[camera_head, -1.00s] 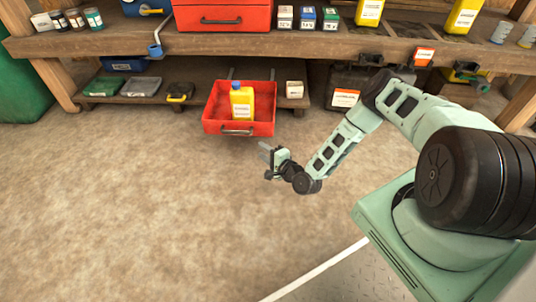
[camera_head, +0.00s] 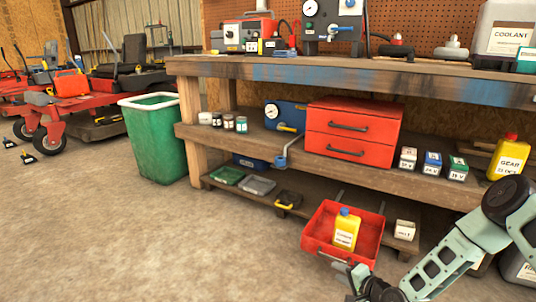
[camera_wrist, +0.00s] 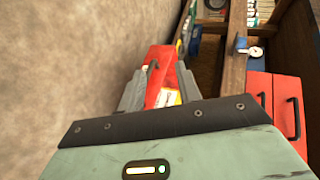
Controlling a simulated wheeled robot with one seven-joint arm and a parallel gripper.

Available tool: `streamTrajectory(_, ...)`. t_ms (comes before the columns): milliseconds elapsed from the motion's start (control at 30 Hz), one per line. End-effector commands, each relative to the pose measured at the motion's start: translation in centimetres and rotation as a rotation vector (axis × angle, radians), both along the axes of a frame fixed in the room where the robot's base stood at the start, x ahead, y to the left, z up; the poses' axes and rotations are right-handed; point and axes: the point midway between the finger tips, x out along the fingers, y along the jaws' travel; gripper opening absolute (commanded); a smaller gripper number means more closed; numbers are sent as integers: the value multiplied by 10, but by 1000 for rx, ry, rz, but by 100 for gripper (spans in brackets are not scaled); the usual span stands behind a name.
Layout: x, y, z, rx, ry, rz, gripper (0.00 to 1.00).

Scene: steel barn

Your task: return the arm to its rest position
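My arm (camera_head: 455,262) reaches in from the lower right of the head view. My gripper (camera_head: 352,275) is at the bottom edge, in front of the open red drawer (camera_head: 318,250), and partly cut off. In the wrist view my gripper (camera_wrist: 158,85) has its two grey fingers apart, with nothing held between them. The red drawer (camera_wrist: 160,62) shows beyond and between the fingers. A yellow bottle (camera_head: 346,231) with a blue cap stands in the drawer.
A wooden workbench (camera_head: 225,70) carries shelves, with a red drawer cabinet (camera_head: 352,128) and several bottles and boxes. A small white box (camera_head: 404,230) is right of the open drawer. A green bin (camera_head: 155,145) stands left of the bench. The floor in front is clear.

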Motion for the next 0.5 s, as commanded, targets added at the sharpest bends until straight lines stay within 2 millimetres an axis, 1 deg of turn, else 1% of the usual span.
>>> streamTrajectory(33,2,15,23,-73,12,76,34)
streamTrajectory(167,-6,45,63,-250,61,247,34)
streamTrajectory(200,-11,54,76,-306,74,298,34)
streamTrajectory(267,-20,67,96,-384,92,374,34)
streamTrajectory(300,-28,74,109,-436,104,423,34)
streamTrajectory(367,-40,85,130,-512,121,495,34)
streamTrajectory(400,-50,92,144,-561,131,542,34)
streamTrajectory(467,-66,101,165,-635,145,611,34)
streamTrajectory(500,-77,106,179,-680,156,657,34)
